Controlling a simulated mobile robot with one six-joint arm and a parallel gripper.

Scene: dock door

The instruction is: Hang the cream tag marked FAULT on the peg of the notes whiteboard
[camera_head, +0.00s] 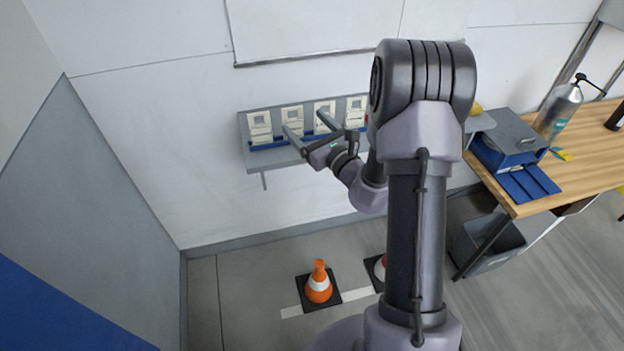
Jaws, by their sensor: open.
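Several cream tags stand in a row on a grey wall shelf (276,160). I see a far left tag (260,124), a second tag (291,113), a third tag (324,106) and a right tag (356,105). Their markings are too small to read, so I cannot tell which says FAULT. My gripper (306,122) is open and empty, its fingers pointing at the shelf near the second and third tags. The fingers partly cover these tags; I cannot tell whether they touch. A whiteboard (310,25) hangs above, cut off by the top edge. No peg shows.
My arm hides the shelf's right end. A grey bin (487,245) stands below. An orange cone (318,285) stands on the floor beside another, partly hidden cone.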

